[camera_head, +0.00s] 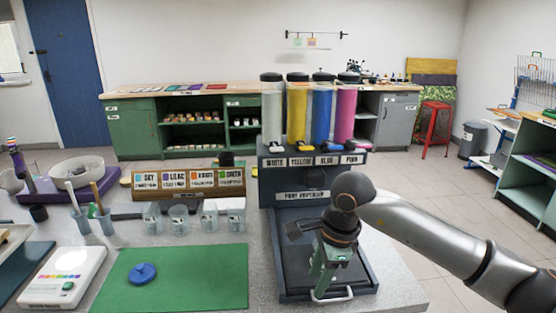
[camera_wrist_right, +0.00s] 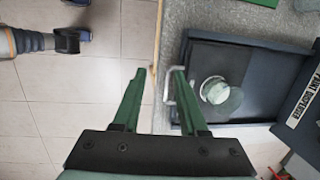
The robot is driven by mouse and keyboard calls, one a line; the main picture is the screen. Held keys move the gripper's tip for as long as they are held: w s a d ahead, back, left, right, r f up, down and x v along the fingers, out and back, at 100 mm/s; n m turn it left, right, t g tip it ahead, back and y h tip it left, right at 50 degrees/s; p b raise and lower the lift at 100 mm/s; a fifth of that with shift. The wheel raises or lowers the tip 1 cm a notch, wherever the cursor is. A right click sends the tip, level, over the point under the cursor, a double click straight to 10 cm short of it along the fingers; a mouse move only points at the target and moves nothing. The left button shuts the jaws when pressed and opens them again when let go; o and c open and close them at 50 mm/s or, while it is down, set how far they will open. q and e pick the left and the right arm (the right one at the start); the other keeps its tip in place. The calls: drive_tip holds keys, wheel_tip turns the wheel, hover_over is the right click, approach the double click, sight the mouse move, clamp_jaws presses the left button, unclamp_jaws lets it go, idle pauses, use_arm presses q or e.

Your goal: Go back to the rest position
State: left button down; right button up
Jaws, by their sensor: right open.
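My right gripper (camera_head: 322,275) reaches in from the right and hangs pointing down over the front of the paint dispenser's dark tray (camera_head: 290,283). In the right wrist view its two green fingers (camera_wrist_right: 159,72) are apart with nothing between them. They point toward the table edge and the tray's light handle. A clear cup (camera_wrist_right: 222,93) stands in the tray to the right of the fingers; my gripper hides it in the head view.
The paint dispenser holds white, yellow, blue and pink tubes (camera_head: 321,112). Several clear cups (camera_head: 180,219) stand left of it by a labelled rack (camera_head: 187,181). A green mat (camera_head: 195,275) bears a blue lid-like piece (camera_head: 142,273); a white scale (camera_head: 65,275) is beside it.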

drive_tip(key=s+a+r+m+g+y+p, duration=0.1)
drive_tip(key=s+a+m+g+y, duration=0.15)
drive_tip(key=s+a+y, duration=0.55)
drive_tip(key=s+a+r+m+g+y, duration=0.15)
drive_tip(key=s+a+m+y, duration=0.35)
drive_tip(key=a, duration=0.5)
drive_tip(key=w+d+r+m+t+y+p, duration=0.1)
drive_tip(key=w+d+m+t+y, duration=0.15)
drive_tip(key=m+t, duration=0.55)
drive_tip(key=w+d+r+m+t+y+p, duration=0.15)
drive_tip(key=w+m+t, duration=0.3)
drive_tip(key=m, duration=0.55)
drive_tip(key=d+f+m+t+h, duration=0.7)
drive_tip(key=d+f+m+h, duration=0.4)
drive_tip(key=m, duration=0.5)
drive_tip(key=s+d+f+m+g+h, duration=0.2)
drive_tip(key=s+d+f+m+g, duration=0.1)
drive_tip(key=s+f, duration=0.4)
drive_tip(key=s+d+f+m+g+h, duration=0.3)
drive_tip(key=s+d+f+m, duration=0.3)
drive_tip(key=f, duration=0.6)
drive_tip(key=shift+s+f+m+g+h, duration=0.15)
drive_tip(key=shift+s+m+g+h, duration=0.15)
drive_tip(key=shift+s+m+g, duration=0.65)
